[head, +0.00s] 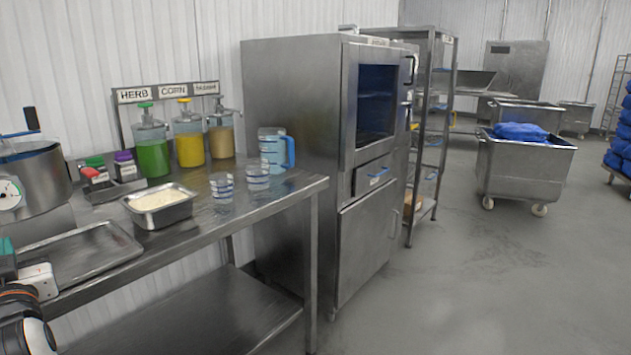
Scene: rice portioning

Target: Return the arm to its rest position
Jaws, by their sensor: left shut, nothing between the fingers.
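My left gripper (22,272) is at the lower left edge of the head view, partly cut off by the frame. It is shut and empty, beside the near left end of the steel table (215,225). My left arm shows just below it in the bottom left corner. My right gripper is out of view.
An empty tray (85,252) lies near the gripper. Behind it are a steel pan of rice (162,202), a pot (30,180), sauce dispensers (190,135), two small cups (222,187) and a measuring jug (272,148).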

